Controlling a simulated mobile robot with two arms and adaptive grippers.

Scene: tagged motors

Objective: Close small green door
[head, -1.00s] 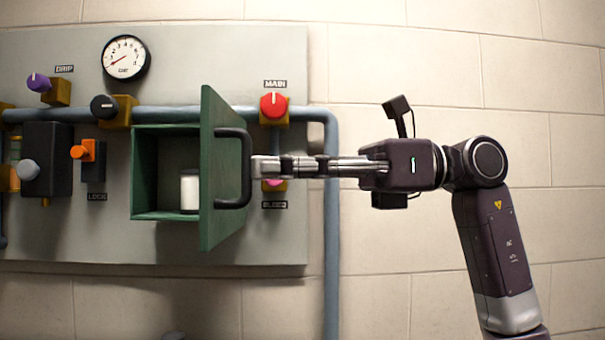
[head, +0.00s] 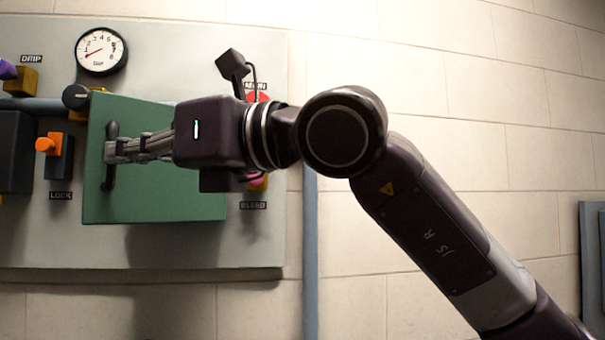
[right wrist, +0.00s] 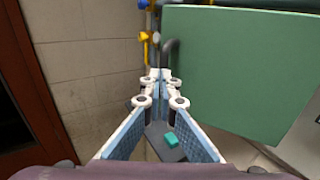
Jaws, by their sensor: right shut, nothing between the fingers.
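The green door (head: 150,205) now shows its outer face in the head view and hides the green box behind it. I cannot tell whether it sits flush. Its dark upright handle (head: 109,180) is near the door's left edge; it also shows in the right wrist view (right wrist: 167,48). My right gripper (head: 110,150) is shut and empty, its fingertips at the handle in the head view. In the right wrist view the fingertips (right wrist: 160,75) are just below the handle; contact is unclear. The door (right wrist: 235,70) fills the right of that view. My left gripper is not in view.
An orange lock switch (head: 48,144) and a black knob (head: 76,97) are left of the door. A gauge (head: 101,51) is above. A red knob (head: 258,97) and a pink knob (head: 258,182), both partly hidden by my arm, are to the right.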

